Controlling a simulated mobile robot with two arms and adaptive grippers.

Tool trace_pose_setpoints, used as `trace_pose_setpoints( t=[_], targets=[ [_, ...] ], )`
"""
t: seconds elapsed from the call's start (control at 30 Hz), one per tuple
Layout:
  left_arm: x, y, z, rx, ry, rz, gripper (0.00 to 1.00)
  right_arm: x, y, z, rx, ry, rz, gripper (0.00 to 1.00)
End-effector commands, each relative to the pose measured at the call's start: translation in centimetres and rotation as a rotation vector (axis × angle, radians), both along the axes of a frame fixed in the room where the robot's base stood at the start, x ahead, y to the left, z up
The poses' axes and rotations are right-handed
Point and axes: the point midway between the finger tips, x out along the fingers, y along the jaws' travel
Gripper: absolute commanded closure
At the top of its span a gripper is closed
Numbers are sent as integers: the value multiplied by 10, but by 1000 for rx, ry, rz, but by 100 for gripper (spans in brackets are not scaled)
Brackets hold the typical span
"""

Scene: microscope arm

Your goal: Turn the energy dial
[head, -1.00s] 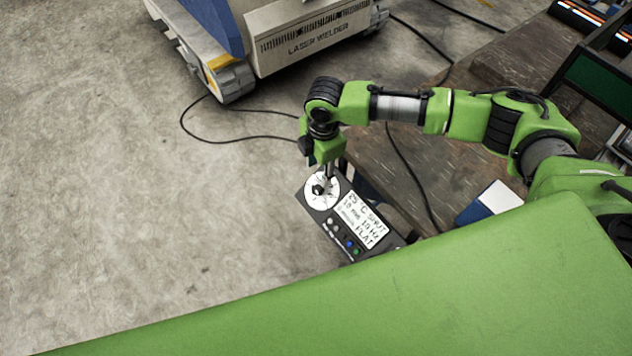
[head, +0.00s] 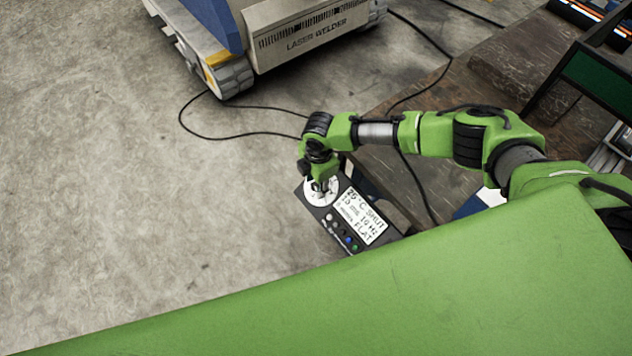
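The energy dial (head: 313,198) is a round white disc on the upper left of a dark control panel (head: 312,209). The panel also has a white text screen (head: 361,215) and several small coloured buttons. My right gripper (head: 321,187) points down at the dial's centre, and its fingers overlap the knob there. The knob is hidden behind the gripper. I cannot tell whether the fingers are closed on it or just around it. My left gripper is not in view.
A machine marked laser welder (head: 310,40) stands on the floor at the top, with black cables (head: 230,137) trailing from it. A dark worktable (head: 425,130) lies under my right arm. A blue and white object (head: 480,203) lies on it. The concrete floor at left is clear.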

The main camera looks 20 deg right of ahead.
Motion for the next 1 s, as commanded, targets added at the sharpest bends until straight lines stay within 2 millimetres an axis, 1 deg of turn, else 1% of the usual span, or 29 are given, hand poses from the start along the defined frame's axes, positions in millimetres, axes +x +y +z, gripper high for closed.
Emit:
trace_pose_setpoints(
  t=[0.03,0.07,0.1,0.37,0.57,0.77,1.0],
  targets=[
    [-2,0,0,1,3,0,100,0,0,0,0,0,0,82],
    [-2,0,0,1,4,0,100,0,0,0,0,0,0,90],
    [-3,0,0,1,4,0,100,0,0,0,0,0,0,99],
    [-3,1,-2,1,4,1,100,0,0,-1,-3,5,7,99],
    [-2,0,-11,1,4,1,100,1,0,-2,-14,40,57,99],
    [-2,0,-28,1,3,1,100,3,1,-5,-41,112,168,99],
    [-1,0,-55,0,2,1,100,5,3,-6,-80,223,336,99]
  ],
)
